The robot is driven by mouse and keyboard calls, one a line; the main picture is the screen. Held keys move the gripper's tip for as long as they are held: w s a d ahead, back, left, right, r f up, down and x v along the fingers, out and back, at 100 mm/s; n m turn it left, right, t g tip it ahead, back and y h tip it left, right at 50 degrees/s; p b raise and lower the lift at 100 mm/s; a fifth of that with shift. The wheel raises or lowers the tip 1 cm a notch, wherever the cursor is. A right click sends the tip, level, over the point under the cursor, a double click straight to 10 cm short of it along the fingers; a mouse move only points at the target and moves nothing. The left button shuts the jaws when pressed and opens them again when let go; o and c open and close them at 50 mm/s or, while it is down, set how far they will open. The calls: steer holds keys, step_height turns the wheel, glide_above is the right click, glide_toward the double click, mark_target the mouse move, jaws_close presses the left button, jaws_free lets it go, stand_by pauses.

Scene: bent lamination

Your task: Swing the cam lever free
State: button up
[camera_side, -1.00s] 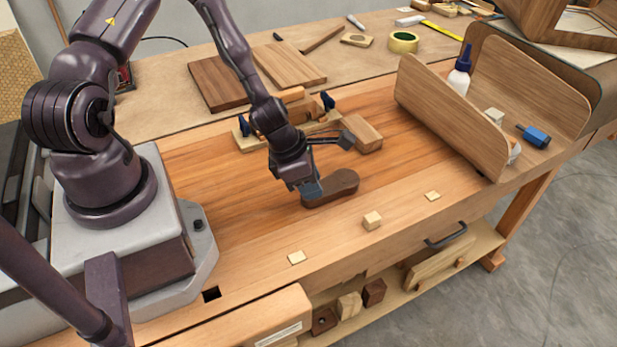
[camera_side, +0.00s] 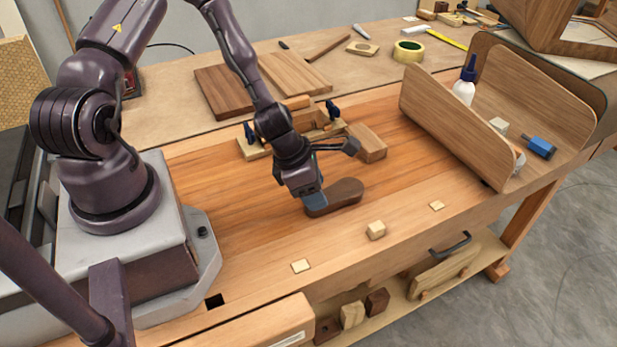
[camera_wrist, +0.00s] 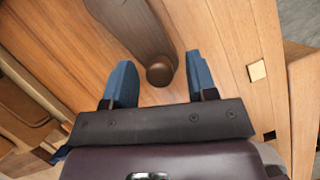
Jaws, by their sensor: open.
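The cam lever (camera_side: 345,193) is a dark brown, rounded wooden piece lying low on the bench top. In the wrist view the lever (camera_wrist: 135,22) runs in from the top, and a round dark end or peg (camera_wrist: 160,73) shows between my fingers. My gripper (camera_side: 314,194) is at the lever's left end in the side view. In the wrist view my gripper (camera_wrist: 159,72) has its two blue fingers wide apart, one on each side of the round end, with gaps between. The near finger and gripper body hide the lever's left end in the side view.
Behind my gripper stands a wooden fixture (camera_side: 252,149) with blue clamps, beside a loose wood block (camera_side: 367,143). A curved wooden form (camera_side: 450,125) stands at the right. A small cube (camera_side: 376,230) and flat chips (camera_side: 301,266) lie near the front edge.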

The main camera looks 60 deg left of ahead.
steer(key=v, duration=0.6)
steer(key=shift+r, duration=0.4)
steer(key=shift+s, duration=0.15)
steer(key=s+r+m+y, duration=0.1)
steer(key=s+r+m, duration=0.3)
steer(key=r+m, duration=0.8)
steer(key=s+r+m+t, duration=0.1)
steer(key=s+r+m, duration=0.4)
steer(key=r+m, duration=0.7)
steer(key=m, duration=0.7)
steer(key=shift+s+r+m+y, duration=0.2)
steer(key=shift+r+m+y, duration=0.1)
steer(key=shift+r+y, duration=0.1)
stand_by(0.4)
